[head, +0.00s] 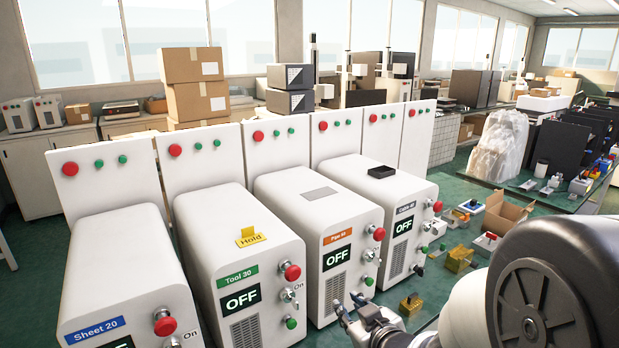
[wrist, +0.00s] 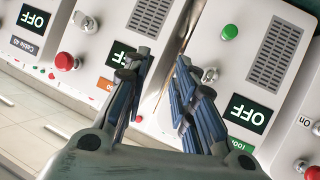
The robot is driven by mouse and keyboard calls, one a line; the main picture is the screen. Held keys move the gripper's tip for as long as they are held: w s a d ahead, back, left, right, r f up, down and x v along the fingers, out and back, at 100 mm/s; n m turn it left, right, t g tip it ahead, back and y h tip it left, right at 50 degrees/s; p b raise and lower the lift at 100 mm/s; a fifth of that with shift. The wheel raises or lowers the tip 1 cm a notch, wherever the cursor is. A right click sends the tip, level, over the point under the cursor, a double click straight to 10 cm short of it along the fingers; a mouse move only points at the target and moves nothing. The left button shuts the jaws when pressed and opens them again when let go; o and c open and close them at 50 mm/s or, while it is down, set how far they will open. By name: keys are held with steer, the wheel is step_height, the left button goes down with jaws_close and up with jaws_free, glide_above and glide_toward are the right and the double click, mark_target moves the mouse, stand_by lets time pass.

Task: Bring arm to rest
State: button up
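My gripper (head: 349,306) is at the lower middle of the head view, in front of the white machine with the orange label (head: 337,237). My arm reaches in from the lower right. In the wrist view my gripper (wrist: 160,62) has its two blue-grey fingers apart, with nothing between them. Control panels lie behind the fingers, upside down. I cannot tell whether a finger touches a panel.
Machines labelled Sheet 20 (head: 120,262), Tool 30 (head: 222,232) and Cable (head: 385,187) stand in the row. Their visible displays read OFF. A yellow Hold sign (head: 250,238) stands on Tool 30. An open cardboard box (head: 506,214) and yellow blocks (head: 411,304) lie right on a green surface.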

steer(key=s+d+r+m+g+h, duration=0.1)
steer(key=s+d+r+m+h, duration=0.1)
steer(key=s+d+r+h, duration=0.15)
steer(key=s+r+m+g, duration=0.2)
steer(key=s+g, duration=0.1)
steer(key=s, duration=0.9)
steer(key=s+d+r+m+g, duration=0.1)
steer(key=s+r+g, duration=0.1)
steer(key=s, duration=1.1)
steer(key=shift+s+d+m+g, duration=0.15)
steer(key=shift+d+m+g, duration=0.2)
steer(key=shift+g, duration=0.45)
steer(key=shift+r, duration=0.1)
